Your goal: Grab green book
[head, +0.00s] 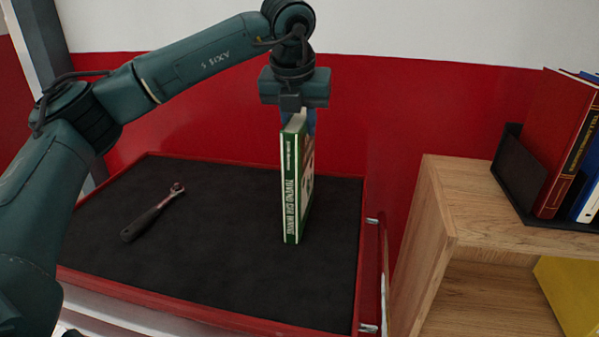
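The green book (291,190) stands upright on the black-topped red cart, its white-lettered spine facing me. My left gripper (299,120) points straight down over the book, with its blue fingertips on either side of the book's top edge. I cannot tell whether the fingers press on the covers or leave a small gap. The book's lower end appears at the black surface, and I see no clear gap under it. My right gripper is not in view.
A ratchet (152,214) lies left of the book on the cart's black top (225,240). At right, a wooden shelf (490,205) carries a black bookend (517,170), a red book (558,135) and blue books. Something yellow (570,295) sits inside. A red-and-white wall stands behind.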

